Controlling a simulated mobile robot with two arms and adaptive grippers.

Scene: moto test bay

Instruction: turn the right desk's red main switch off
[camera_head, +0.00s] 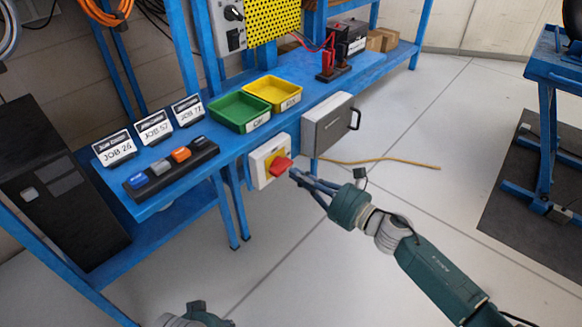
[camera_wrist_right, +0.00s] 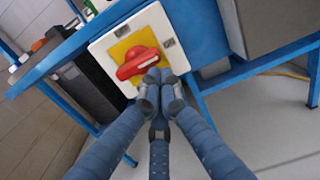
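The red main switch (camera_head: 281,166) is a rotary handle on a yellow plate, on a pale box (camera_head: 257,169) at the front edge of the blue desk. In the right wrist view the red handle (camera_wrist_right: 137,64) lies slantwise across its yellow plate. My right gripper (camera_head: 293,174) is just right of the handle, with its fingers drawn together. In the wrist view its fingertips (camera_wrist_right: 163,84) are at the handle's right end, with nothing visible between them. I cannot tell whether they touch it. Only a piece of my left arm shows at the bottom edge, without fingers.
A grey metal case (camera_head: 328,125) with a black handle hangs right of the switch box. Green (camera_head: 239,112) and yellow (camera_head: 273,92) trays, job signs and a button strip (camera_head: 171,168) are on the desk. A yellow cable (camera_head: 385,160) lies on the floor; open floor is in front.

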